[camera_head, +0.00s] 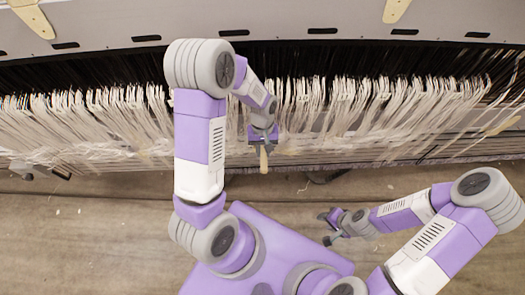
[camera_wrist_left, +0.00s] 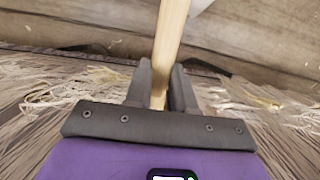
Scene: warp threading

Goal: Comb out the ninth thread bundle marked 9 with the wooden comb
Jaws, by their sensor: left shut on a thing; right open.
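My left gripper (camera_head: 263,137) is shut on the wooden comb (camera_head: 264,160) at the thread row. In the left wrist view the comb's pale handle (camera_wrist_left: 170,45) stands between the two dark fingers (camera_wrist_left: 161,88) and runs up out of the picture; its teeth are not visible. White thread bundles (camera_head: 305,105) hang in a long row across the loom. The number 9 marking cannot be made out, and my left arm hides part of the row. My right gripper (camera_head: 331,228) is open and empty, low and away from the threads.
The grey loom beam (camera_head: 300,22) runs along the back with dark slots. Loose white fibres (camera_wrist_left: 250,95) lie near the left gripper. The brown floor (camera_head: 90,235) in front is mostly clear, with a few small scraps. A dark metal piece (camera_head: 40,170) juts out at the left.

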